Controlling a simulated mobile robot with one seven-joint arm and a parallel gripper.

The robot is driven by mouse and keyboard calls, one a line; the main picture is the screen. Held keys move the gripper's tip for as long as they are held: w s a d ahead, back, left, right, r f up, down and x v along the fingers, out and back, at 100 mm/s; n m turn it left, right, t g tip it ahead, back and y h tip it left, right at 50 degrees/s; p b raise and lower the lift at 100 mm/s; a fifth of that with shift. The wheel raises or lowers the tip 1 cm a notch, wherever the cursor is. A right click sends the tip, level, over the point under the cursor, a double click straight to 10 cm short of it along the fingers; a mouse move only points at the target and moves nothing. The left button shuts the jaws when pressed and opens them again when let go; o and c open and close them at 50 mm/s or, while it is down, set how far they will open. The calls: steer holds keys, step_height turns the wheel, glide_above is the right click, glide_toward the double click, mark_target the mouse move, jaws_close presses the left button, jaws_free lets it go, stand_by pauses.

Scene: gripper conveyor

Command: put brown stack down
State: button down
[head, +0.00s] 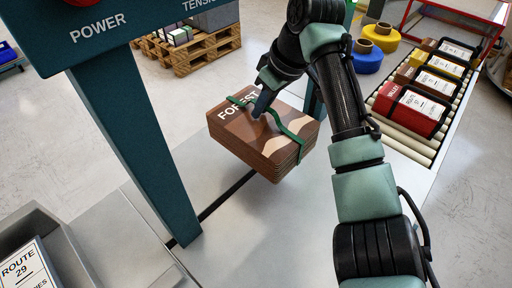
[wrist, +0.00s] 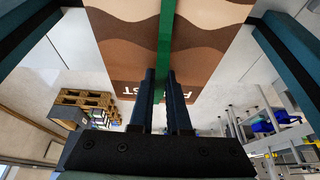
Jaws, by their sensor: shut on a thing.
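The brown stack (head: 264,138) is a thick bundle with "FOREST" lettering and wavy brown and cream bands, tied with a green strap (head: 285,133). In the head view it appears held over the grey table near the dark slot; I cannot tell whether its underside touches. My gripper (head: 261,108) is at the top of the stack, shut on it. In the wrist view my gripper's fingers (wrist: 162,100) reach onto the brown stack (wrist: 205,45) at the green strap, one to each side of it. The fingertips are partly hidden in the head view.
A teal machine frame (head: 135,140) marked "POWER" stands left of the stack. A roller conveyor (head: 405,135) with several strapped bundles lies at right. A grey bin (head: 50,245) with a "ROUTE 29" bundle is front left. Bare grey table (head: 270,235) lies in front of the stack.

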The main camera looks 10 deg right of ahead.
mark_target(263, 118)
steer(key=shift+w+r, duration=0.1)
steer(key=shift+w, duration=0.15)
steer(key=shift+f, duration=0.3)
step_height(263, 118, down, 3)
steer(key=shift+s+f, duration=0.1)
steer(key=shift+f, duration=0.1)
step_height(263, 118, down, 6)
steer(key=shift+r, duration=0.15)
steer(key=c, duration=0.9)
jaws_free()
steer(key=shift+b, duration=0.3)
steer(key=shift+s, duration=0.1)
